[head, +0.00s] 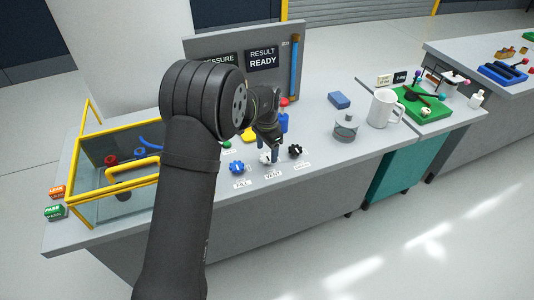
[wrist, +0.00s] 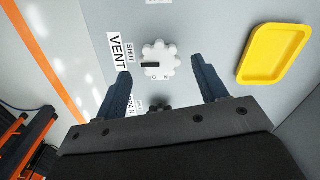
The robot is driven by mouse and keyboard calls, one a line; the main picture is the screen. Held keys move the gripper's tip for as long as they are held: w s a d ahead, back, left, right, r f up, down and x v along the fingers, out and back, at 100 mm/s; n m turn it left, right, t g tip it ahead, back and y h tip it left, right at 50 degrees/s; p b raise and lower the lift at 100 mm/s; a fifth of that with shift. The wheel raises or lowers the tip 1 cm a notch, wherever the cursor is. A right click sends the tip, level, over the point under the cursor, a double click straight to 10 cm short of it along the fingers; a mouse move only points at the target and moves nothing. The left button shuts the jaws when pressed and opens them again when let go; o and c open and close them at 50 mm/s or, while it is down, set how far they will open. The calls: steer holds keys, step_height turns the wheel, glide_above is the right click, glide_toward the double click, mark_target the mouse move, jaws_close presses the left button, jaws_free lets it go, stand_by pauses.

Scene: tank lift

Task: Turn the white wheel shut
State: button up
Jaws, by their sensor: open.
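The white wheel (wrist: 162,52) has a lobed rim and a dark bar mark that points left in the wrist view, towards the side with the small word SHUT. Its VENT label (wrist: 119,51) lies left of it. In the head view the white wheel (head: 265,158) is partly hidden by my gripper (head: 274,156). My gripper, seen in the wrist view (wrist: 163,82), is open, with one finger to each side of the wheel's line. The wheel shows between and slightly beyond the fingertips, with nothing gripped. I cannot tell the exact height above it.
A blue wheel (head: 237,168) stands left of the white one and a black wheel (head: 295,151) right of it. A yellow tray (wrist: 275,54) lies close by. A panel reading RESULT READY (head: 263,58) stands behind. A yellow-framed tank (head: 116,127) is at left, a white mug (head: 383,108) at right.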

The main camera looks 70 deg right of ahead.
mark_target(267, 156)
step_height(267, 156, up, 15)
stand_by(0.5)
step_height(267, 156, down, 17)
steer(key=shift+f, duration=0.2)
stand_by(0.4)
steer(key=shift+r, duration=0.1)
